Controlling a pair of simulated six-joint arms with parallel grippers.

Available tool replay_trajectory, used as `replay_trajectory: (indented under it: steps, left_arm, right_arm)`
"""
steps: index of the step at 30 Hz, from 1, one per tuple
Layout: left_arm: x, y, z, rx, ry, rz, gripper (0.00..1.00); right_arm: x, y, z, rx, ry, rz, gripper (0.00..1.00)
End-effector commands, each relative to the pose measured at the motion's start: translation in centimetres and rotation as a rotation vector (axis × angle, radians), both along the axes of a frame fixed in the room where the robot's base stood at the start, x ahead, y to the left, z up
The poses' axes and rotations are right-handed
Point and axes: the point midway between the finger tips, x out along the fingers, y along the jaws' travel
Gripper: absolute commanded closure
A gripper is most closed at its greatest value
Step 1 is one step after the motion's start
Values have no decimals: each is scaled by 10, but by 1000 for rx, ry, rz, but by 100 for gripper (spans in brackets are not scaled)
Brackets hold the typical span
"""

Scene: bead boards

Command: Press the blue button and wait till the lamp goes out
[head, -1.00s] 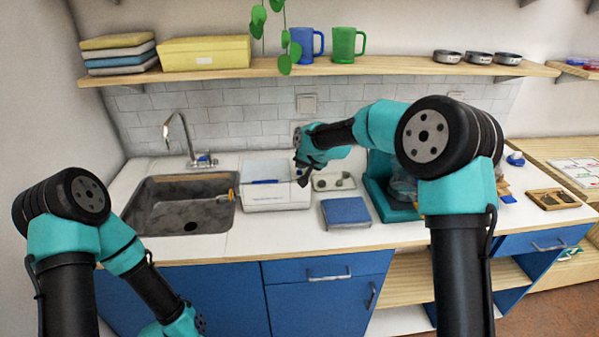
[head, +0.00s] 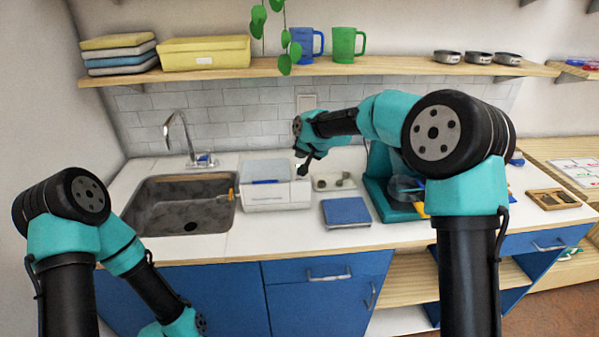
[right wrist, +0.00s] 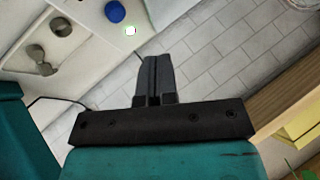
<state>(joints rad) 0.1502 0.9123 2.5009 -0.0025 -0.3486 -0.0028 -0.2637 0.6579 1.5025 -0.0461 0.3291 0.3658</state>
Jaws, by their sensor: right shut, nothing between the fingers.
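In the right wrist view a round blue button (right wrist: 115,11) sits on a pale surface near the top edge. Beside it is a small lamp (right wrist: 130,30), which glows bright white with a greenish rim. My right gripper (right wrist: 151,60) is shut and empty, its fingertips apart from the button and lamp in that picture. In the head view the right gripper (head: 303,167) is above the back of the counter, by the white box; button and lamp cannot be made out there. My left arm's hand (head: 190,326) is at the bottom edge, its fingers not clearly visible.
A white box (head: 275,197) stands beside the sink (head: 180,205). A tray with grey pieces (head: 334,181), a blue pad (head: 346,211) and a teal machine (head: 385,195) are to the right. A shelf (head: 400,66) with mugs runs above.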

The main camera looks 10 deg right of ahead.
Motion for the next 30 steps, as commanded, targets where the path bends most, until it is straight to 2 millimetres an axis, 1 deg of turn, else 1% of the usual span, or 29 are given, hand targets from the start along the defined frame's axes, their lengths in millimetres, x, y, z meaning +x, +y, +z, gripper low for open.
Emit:
replay_trajectory:
  steps: [3, 8, 26, 28, 30]
  left_arm:
    - [0, 0, 0, 0, 0, 0, 57]
    - [0, 0, 0, 0, 0, 0, 57]
    - [0, 0, 0, 0, 0, 0, 57]
    - [0, 0, 0, 0, 0, 0, 57]
    - [0, 0, 0, 0, 0, 0, 57]
  right_arm:
    - [0, 0, 10, 1, -2, -1, 100]
    - [0, -1, 18, 0, -2, -1, 100]
    - [0, 0, 18, 0, 0, 0, 100]
    - [-4, 0, 17, -2, 4, 5, 100]
    - [-12, 2, 15, -6, 12, 19, 100]
